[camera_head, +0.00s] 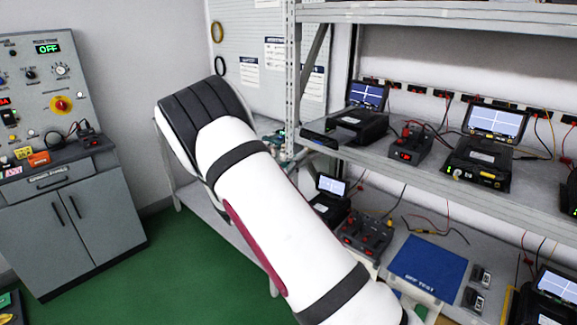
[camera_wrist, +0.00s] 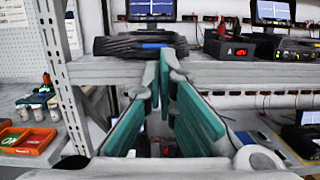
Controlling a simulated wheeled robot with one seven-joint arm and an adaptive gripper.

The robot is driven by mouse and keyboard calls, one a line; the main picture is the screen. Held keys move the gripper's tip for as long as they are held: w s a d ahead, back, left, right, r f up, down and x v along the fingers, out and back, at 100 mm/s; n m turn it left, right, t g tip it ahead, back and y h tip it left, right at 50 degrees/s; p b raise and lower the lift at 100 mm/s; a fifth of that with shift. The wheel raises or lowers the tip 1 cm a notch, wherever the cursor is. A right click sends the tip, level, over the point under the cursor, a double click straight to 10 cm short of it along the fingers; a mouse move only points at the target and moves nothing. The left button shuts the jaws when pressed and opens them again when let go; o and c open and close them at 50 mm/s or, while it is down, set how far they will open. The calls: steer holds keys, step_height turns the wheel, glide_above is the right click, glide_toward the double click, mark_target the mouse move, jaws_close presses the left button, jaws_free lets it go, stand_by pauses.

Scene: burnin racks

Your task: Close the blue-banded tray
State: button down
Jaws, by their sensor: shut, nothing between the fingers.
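The blue-banded tray (camera_wrist: 118,46) is black and ribbed, with a blue strip on its front, and sits at the front edge of the upper shelf in the wrist view. In the head view, the tray (camera_head: 318,140) juts from the front of the leftmost black tester (camera_head: 357,124), towards the shelf edge. My gripper (camera_wrist: 164,72) is shut and empty. Its teal-padded fingers meet at the tips, just below and in front of the tray in the wrist view. I cannot tell whether they touch it. In the head view my arm hides most of the gripper.
A metal upright (camera_wrist: 62,75) stands left of the tray. A red-display meter (camera_head: 404,143) and another tester (camera_head: 481,160) stand to its right. The lower shelf holds a blue mat (camera_head: 428,268) and a control box (camera_head: 366,236). Open green floor (camera_head: 190,250) lies left.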

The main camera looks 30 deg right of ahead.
mark_target(348, 130)
steer(key=x, duration=0.6)
steer(key=shift+d+p, duration=0.35)
steer(key=shift+p, duration=0.05)
steer(key=shift+w, duration=0.1)
steer(key=b+x, duration=0.1)
steer(key=x, duration=0.3)
steer(key=f+b+x, duration=0.1)
steer(key=b+x, duration=0.1)
steer(key=x, duration=0.3)
steer(key=f+b+x, duration=0.1)
steer(key=x, duration=0.3)
steer(key=shift+w+d+f, duration=0.15)
steer(key=shift+d+f, duration=0.05)
steer(key=shift+d, duration=0.65)
steer(key=shift+d+r, duration=0.1)
steer(key=shift+r, duration=0.05)
